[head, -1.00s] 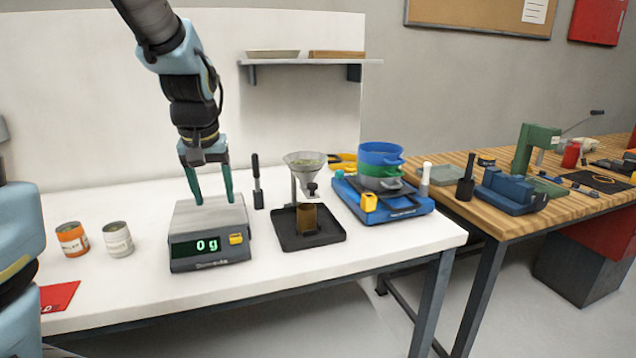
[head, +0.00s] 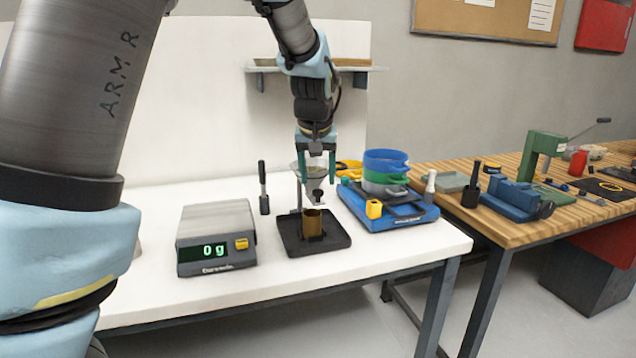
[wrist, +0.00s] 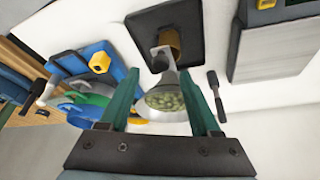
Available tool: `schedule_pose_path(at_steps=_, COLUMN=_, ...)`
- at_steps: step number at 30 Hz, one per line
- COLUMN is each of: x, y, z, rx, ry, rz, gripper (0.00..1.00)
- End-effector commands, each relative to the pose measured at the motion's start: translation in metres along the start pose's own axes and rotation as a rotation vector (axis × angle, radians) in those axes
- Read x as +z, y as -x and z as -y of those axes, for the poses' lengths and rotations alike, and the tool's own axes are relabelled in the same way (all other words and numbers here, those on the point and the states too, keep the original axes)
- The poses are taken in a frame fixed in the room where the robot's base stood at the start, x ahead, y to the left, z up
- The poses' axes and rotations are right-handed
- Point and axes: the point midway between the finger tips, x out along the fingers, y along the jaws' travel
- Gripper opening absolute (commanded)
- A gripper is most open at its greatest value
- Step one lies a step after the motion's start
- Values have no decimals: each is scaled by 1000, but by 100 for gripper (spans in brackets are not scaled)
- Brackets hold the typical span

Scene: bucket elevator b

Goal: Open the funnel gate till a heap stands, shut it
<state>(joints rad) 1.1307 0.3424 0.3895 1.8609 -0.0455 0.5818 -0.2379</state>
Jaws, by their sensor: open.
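The funnel (head: 313,172) stands on its stand above a brass cup (head: 311,222), which sits on a black tray (head: 318,245). In the wrist view the funnel (wrist: 168,96) holds greenish grains. A small dark gate knob (head: 317,195) shows at the funnel's spout; I cannot tell its position for certain. My gripper (head: 316,182) is open, its two green fingers on either side of the funnel in the head view; in the wrist view the gripper (wrist: 163,95) also shows the funnel between its fingers. I cannot tell whether they touch it. The inside of the cup is mostly hidden.
A scale (head: 216,238) reading 0 g stands left of the tray. A dark-handled tool (head: 263,188) stands behind, between them. A blue sieve shaker (head: 388,205) with stacked sieves (head: 385,170) stands close on the right. The front of the white bench is clear.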

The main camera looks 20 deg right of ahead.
Motion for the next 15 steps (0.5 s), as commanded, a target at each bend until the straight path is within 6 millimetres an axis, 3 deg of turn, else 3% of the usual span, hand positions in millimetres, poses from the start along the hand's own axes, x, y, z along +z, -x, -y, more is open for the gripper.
schedule_pose_path(at_steps=6, x=0, y=-29, z=1, rx=-2, ry=1, rz=3, gripper=64)
schedule_pose_path(at_steps=15, x=0, y=-38, z=1, rx=0, ry=1, rz=0, gripper=64)
